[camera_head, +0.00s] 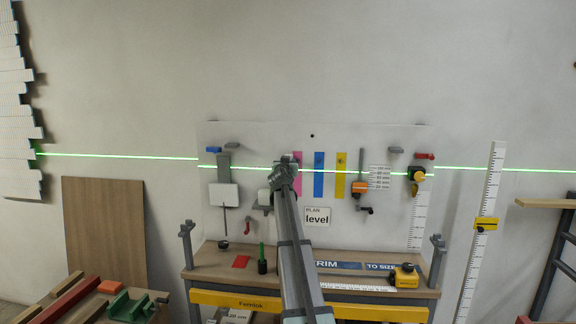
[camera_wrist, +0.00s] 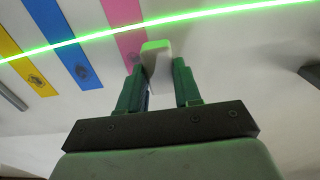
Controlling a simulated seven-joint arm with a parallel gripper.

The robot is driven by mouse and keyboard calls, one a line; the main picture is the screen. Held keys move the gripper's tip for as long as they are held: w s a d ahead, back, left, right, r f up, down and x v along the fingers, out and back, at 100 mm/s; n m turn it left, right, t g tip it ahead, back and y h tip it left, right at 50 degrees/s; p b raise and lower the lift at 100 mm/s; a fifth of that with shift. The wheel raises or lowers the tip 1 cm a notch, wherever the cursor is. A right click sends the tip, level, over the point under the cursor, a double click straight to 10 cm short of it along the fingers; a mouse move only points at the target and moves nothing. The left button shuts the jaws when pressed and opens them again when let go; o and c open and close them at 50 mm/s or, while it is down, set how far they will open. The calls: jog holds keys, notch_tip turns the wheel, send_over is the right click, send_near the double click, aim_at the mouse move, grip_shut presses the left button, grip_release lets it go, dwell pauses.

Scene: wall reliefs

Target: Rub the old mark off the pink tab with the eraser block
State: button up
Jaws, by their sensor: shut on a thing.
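My gripper (camera_wrist: 158,70) is shut on a pale eraser block (camera_wrist: 156,58), which sticks out between the green fingertips toward the board. Green light falls on the block's end. The pink tab (camera_wrist: 122,22) is a strip on the white board, just left of the block in the wrist view. I cannot tell whether the block touches the board. In the head view my gripper (camera_head: 283,170) covers much of the pink tab (camera_head: 297,186).
A blue tab (camera_head: 319,175) and a yellow tab (camera_head: 340,175) hang beside it, each with a dark smudge in the wrist view. A green laser line crosses the board. An orange-and-grey tool (camera_head: 360,187) hangs farther right. A wooden bench (camera_head: 215,262) stands below.

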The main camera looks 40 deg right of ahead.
jog(key=shift+x, duration=0.85)
dwell(0.3)
jog(key=shift+s+d, duration=0.95)
jog(key=shift+s, duration=0.2)
jog(key=shift+s+d, duration=1.05)
jog(key=shift+d, duration=0.15)
jog(key=shift+w+a, duration=1.1)
jog(key=shift+w, duration=0.2)
jog(key=shift+w+a, duration=1.05)
jog(key=shift+a+r, duration=0.1)
jog(key=shift+s, duration=0.1)
